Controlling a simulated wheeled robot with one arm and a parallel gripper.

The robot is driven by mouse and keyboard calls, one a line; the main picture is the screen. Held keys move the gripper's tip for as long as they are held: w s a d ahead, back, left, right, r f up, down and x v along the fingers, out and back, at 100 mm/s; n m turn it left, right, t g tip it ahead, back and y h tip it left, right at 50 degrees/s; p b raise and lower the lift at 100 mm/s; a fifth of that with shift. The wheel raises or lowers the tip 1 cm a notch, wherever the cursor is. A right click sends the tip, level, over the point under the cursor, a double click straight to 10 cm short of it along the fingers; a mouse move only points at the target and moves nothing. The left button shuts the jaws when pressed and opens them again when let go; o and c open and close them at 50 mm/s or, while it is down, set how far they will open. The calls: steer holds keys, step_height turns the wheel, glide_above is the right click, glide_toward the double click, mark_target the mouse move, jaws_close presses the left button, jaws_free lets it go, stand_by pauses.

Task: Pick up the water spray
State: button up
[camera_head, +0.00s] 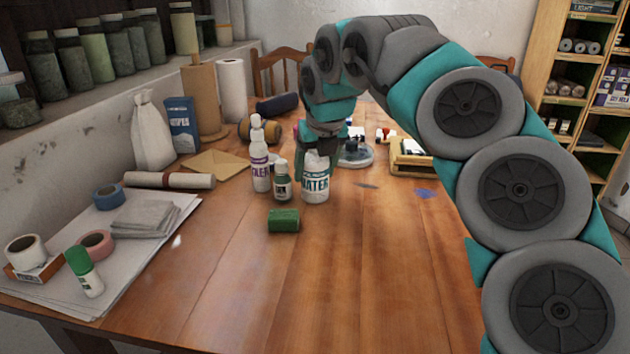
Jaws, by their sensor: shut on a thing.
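The water spray (315,180) is a white bottle with "WATER" lettering, standing upright on the wooden table near its middle. My gripper (317,152) comes down over it from above and is shut on its upper part. The top of the bottle is hidden behind my gripper. I cannot tell whether its base touches the table. A white bottle with dark lettering (260,165) and a small dark green bottle with a white label (282,186) stand just left of it.
A wooden tray (408,166) is behind right. The front right of the table (370,270) is clear.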

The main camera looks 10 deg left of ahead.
steer(key=c, duration=0.7)
steer(key=shift+o, duration=0.2)
steer(key=shift+r, duration=0.15)
